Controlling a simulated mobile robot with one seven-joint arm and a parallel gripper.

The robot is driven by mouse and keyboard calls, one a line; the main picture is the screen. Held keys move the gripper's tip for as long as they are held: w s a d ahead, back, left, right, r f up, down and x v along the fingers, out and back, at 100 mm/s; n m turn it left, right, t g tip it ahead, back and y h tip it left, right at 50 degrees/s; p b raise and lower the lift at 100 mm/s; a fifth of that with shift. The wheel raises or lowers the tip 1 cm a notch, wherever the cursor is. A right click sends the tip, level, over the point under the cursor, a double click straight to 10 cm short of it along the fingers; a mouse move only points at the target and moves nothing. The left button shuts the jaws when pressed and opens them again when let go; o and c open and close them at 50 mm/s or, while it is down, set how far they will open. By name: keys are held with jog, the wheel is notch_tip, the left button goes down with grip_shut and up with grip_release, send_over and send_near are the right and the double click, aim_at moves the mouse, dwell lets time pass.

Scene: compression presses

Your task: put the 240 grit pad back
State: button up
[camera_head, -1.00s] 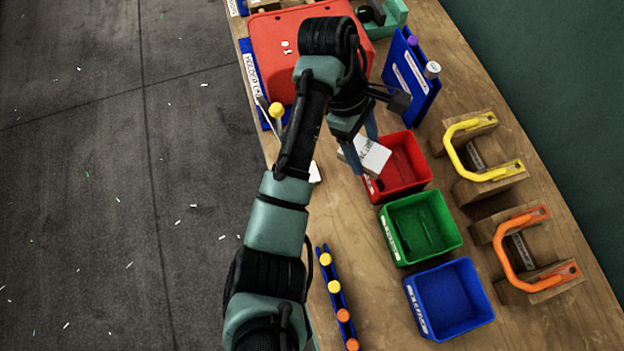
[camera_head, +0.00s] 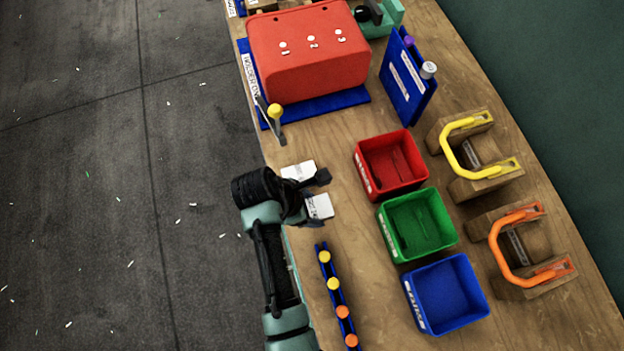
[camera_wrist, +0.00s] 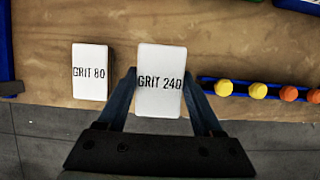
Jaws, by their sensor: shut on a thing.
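The 240 grit pad is a white block labelled "GRIT 240" (camera_wrist: 161,97). In the wrist view it sits between the two fingers of my gripper (camera_wrist: 163,108), which is shut on it. In the head view the pad (camera_head: 319,206) shows at the end of my gripper, near the table's left edge. A white block labelled "GRIT 80" (camera_wrist: 90,86) lies on the wood just left of it in the wrist view, apart from it. I cannot tell whether the 240 pad touches the table.
A blue strip with yellow and orange knobs (camera_head: 338,299) lies close by. Red (camera_head: 391,166), green (camera_head: 418,225) and blue (camera_head: 446,294) bins stand to the right. A red press (camera_head: 310,60) and a lever with a yellow knob (camera_head: 274,111) stand beyond.

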aim_at(312, 214)
jog(key=shift+f, duration=2.2)
jog(key=shift+f, duration=0.15)
jog(key=o, duration=1.3)
